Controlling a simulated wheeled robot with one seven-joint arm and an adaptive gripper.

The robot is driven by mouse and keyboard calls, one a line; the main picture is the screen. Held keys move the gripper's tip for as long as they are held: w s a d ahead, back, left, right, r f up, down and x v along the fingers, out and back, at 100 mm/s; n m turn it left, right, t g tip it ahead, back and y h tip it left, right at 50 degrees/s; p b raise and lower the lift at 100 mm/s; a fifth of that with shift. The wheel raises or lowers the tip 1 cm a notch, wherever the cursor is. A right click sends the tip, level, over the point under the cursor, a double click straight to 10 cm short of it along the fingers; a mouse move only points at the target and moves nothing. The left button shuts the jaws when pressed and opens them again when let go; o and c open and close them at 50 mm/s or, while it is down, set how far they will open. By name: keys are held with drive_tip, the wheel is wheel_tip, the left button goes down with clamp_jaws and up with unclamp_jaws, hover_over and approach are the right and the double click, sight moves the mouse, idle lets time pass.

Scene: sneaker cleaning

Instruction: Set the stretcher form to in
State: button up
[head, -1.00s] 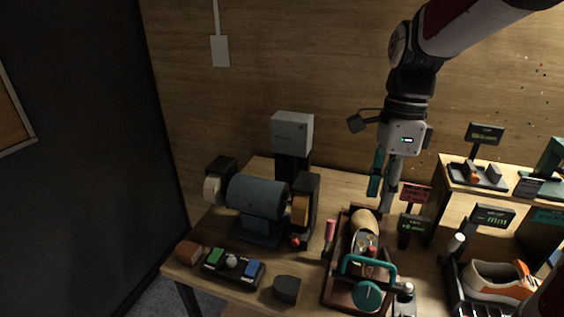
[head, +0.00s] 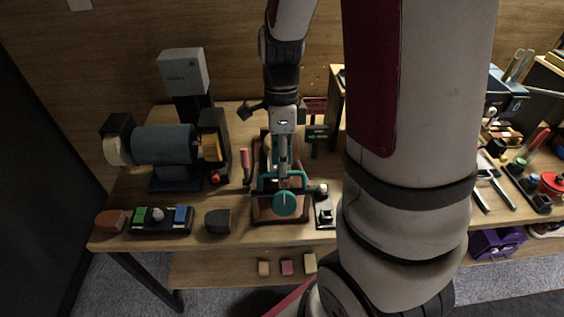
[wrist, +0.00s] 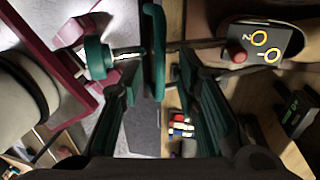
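The stretcher (head: 262,207) is a brown wooden stand on the table, with a teal handle bar (head: 268,182) and a round teal knob (head: 285,203) at its front. In the wrist view the teal bar (wrist: 154,30) stands between my open fingers, with a gap visible on each side. The teal knob (wrist: 95,57) is to its left. A dark plate (wrist: 262,42) marked 1 and 2 and a red knob (wrist: 236,56) are at upper right. My gripper (head: 284,168) is over the stretcher and hides most of its pale form.
A grinder-like machine (head: 165,145) stands left of the stretcher, with a button panel (head: 162,220) and a dark block (head: 217,221) in front. A small black stand (head: 325,213) is close on its right. My arm covers the table's middle right.

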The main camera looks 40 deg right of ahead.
drive_tip(key=shift+s+f, duration=0.1)
drive_tip(key=shift+f, duration=0.6)
clamp_jaws()
drive_tip(key=w+d+f+b, duration=0.2)
drive_tip(key=w, duration=0.1)
drive_tip(key=w+d+f+b, duration=0.2)
drive_tip(key=w+f, duration=0.1)
drive_tip(key=w, duration=0.1)
drive_tip(key=w+d+f+b, duration=0.2)
drive_tip(key=w+d+f, duration=0.1)
drive_tip(key=shift+w, duration=0.4)
drive_tip(key=shift+d, duration=0.1)
unclamp_jaws()
